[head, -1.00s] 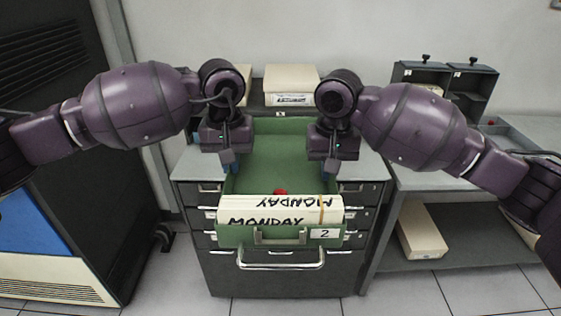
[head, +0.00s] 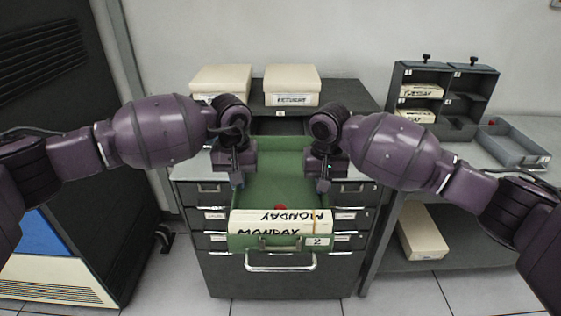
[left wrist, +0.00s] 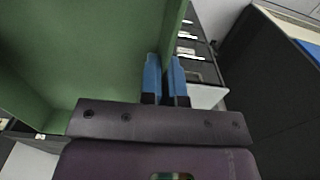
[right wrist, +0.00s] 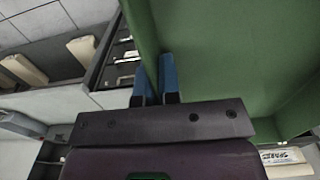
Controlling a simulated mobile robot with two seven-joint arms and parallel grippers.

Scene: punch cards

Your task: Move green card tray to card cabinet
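The green card tray (head: 275,185) is level in front of the card cabinet (head: 265,285), its numbered front towards me. A pack of cards marked MONDAY (head: 280,220) stands at its front end. A dark opening (head: 280,127) shows in the cabinet behind the tray's far end; I cannot tell whether the tray touches it. My left gripper (head: 237,183) has its blue fingers (left wrist: 165,78) on both sides of the tray's side wall. My right gripper (head: 323,185) likewise has its fingers (right wrist: 155,80) around the opposite wall. The tray hides part of the cabinet front.
Two cream boxes (head: 291,84) stand on the cabinet top. To the right, a table holds a dark compartment rack (head: 440,97) and a grey tray (head: 515,148); a cream box (head: 422,232) lies on its lower shelf. A tall black machine (head: 50,120) stands left.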

